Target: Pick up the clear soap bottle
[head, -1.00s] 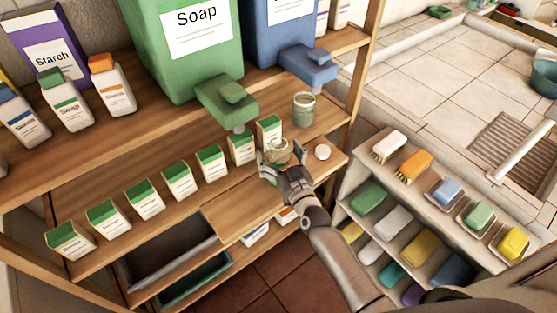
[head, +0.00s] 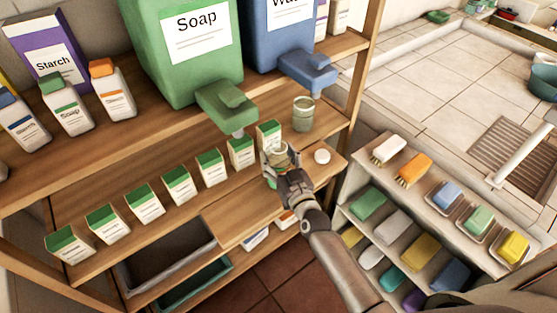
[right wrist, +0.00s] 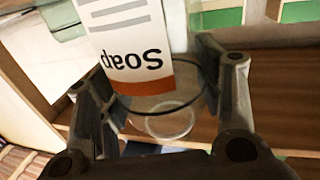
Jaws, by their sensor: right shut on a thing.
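The clear soap bottle (head: 278,154) is a small see-through jar on the pull-out board of the wooden shelf. In the right wrist view it is a clear bottle with a white and orange Soap label (right wrist: 132,50), seen upside down. My right gripper (head: 277,163) is around it, with one finger on each side. In the right wrist view the fingers of the right gripper (right wrist: 160,100) press against its sides. I cannot tell whether its base is clear of the board. My left gripper is not in view.
A clear jar (head: 303,113) stands behind, to the right. A white round lid (head: 322,156) lies right of the gripper. Several green-topped soap boxes (head: 178,184) line the shelf to the left. A green Soap dispenser (head: 190,50) stands above. A rack of sponges and brushes (head: 420,200) is at right.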

